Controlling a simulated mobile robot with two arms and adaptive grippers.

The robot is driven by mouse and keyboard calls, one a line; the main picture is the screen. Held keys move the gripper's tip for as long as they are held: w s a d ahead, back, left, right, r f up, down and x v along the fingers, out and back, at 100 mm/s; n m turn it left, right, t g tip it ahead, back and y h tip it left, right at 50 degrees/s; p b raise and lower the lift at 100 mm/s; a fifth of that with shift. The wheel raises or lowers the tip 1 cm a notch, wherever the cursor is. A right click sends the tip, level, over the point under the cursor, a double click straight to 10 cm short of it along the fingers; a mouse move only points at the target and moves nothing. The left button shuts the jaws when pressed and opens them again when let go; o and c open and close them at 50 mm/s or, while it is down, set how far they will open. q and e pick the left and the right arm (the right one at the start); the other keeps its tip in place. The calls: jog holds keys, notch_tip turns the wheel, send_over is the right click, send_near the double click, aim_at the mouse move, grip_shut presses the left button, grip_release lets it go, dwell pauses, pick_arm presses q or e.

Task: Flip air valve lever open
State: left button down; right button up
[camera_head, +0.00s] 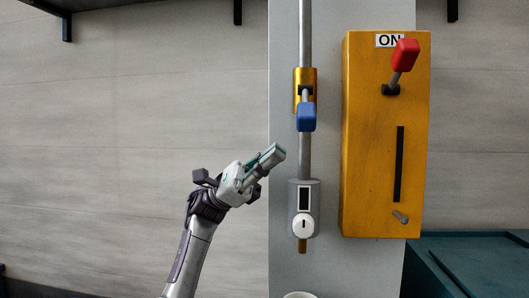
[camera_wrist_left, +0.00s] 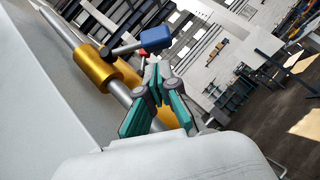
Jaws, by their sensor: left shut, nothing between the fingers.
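The air valve is a gold body (camera_head: 304,78) on a vertical grey pipe (camera_head: 305,150), with a blue-handled lever (camera_head: 306,117). In the head view the blue handle is in front of the pipe, at the lower end of the gold body. My left gripper (camera_head: 279,150) is shut and empty, left of the pipe and a little below the blue handle, apart from it in the picture. In the left wrist view the gold body (camera_wrist_left: 96,68) and blue handle (camera_wrist_left: 156,38) lie beyond the shut fingertips (camera_wrist_left: 154,72). My right gripper is out of view.
A yellow box (camera_head: 371,140) right of the pipe carries a red-handled lever (camera_head: 404,55) beside an "ON" label. A grey regulator (camera_head: 304,208) sits low on the pipe. The space left of the column, around my left arm, is free.

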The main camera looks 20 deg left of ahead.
aim_at(306, 106)
pick_arm(q)
jog(key=p+x, duration=0.2)
jog(key=x, duration=0.3)
jog(key=shift+d+r+p, duration=0.25)
jog(key=shift+p, duration=0.05)
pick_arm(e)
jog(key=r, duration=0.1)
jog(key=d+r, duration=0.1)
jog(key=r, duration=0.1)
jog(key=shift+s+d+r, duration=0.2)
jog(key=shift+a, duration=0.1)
pick_arm(q)
jog(key=shift+s+r+n+t+h+b, duration=0.1)
jog(key=shift+s+n+t+h+b, duration=0.1)
jog(key=shift+n+t+h+b, duration=0.3)
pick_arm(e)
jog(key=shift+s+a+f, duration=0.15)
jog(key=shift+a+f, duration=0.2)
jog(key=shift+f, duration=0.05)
